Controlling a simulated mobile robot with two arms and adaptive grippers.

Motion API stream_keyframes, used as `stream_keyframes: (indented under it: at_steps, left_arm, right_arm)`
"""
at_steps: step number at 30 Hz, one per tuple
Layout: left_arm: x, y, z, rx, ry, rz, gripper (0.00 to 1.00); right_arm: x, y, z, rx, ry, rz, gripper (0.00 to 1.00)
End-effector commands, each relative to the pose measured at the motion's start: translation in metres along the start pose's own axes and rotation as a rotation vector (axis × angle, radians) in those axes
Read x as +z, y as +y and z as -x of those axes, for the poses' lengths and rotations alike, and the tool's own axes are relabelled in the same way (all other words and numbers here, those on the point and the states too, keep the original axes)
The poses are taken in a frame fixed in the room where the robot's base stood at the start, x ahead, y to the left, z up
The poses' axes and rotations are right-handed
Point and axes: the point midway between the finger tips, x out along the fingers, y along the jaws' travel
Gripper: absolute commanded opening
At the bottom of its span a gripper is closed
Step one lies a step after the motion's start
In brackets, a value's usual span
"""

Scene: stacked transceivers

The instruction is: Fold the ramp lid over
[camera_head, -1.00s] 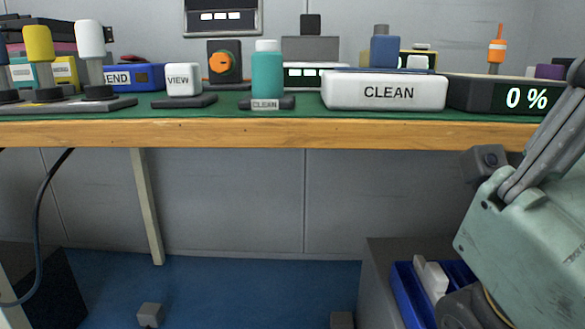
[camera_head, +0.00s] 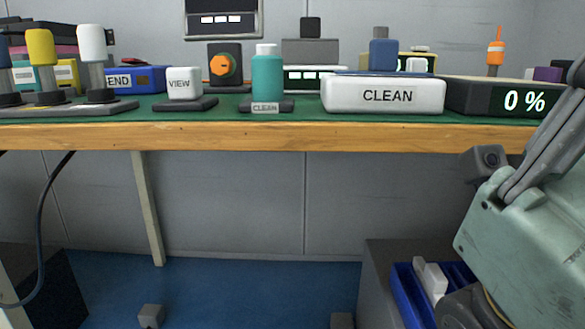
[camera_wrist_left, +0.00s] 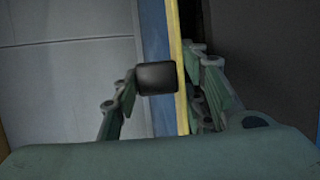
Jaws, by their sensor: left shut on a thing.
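My left gripper (camera_wrist_left: 160,78) shows only in the left wrist view. Its green jointed fingers are on both sides of a small black block (camera_wrist_left: 157,79), shut on it. The block sits in front of a blue strip with a yellow edge (camera_wrist_left: 181,75). I cannot tell whether the block is part of the ramp lid, and I cannot make out the lid for sure in either view. In the head view, my right arm's pale green end and grey links are at the right edge. The fingertips are out of frame.
A wooden-edged bench (camera_head: 250,137) with a green top spans the head view. On it are a white CLEAN box (camera_head: 385,94), a teal bottle (camera_head: 267,75), a VIEW block (camera_head: 184,84) and a dark 0 % display (camera_head: 500,97). A blue tray (camera_head: 404,290) is low right.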

Motion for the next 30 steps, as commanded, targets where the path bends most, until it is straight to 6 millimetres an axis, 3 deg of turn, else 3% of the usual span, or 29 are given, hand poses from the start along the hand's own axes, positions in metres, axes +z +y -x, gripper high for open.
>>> stream_keyframes:
  at_steps: [20, 21, 28, 30]
  left_arm:
    - [-0.0013, 0.006, -0.003, 0.001, 0.004, 0.0, 0.14]
    - [-0.0013, 0.0062, -0.0029, 0.001, 0.003, -0.001, 0.41]
    - [-0.0012, 0.0063, -0.0027, 0.002, 0.003, 0.0, 0.61]
    - [-0.0012, 0.0062, -0.0026, 0.001, 0.003, 0.001, 0.61]
  right_arm:
    - [0.0007, 0.0006, -0.0029, 0.0, 0.001, 0.0, 0.0]
    - [0.0006, 0.0006, -0.0028, 0.0, 0.001, 0.0, 0.0]
    - [0.0007, 0.0007, -0.0028, 0.0, 0.001, 0.0, 0.0]
    - [0.0007, 0.0007, -0.0029, 0.0, 0.001, 0.0, 0.0]
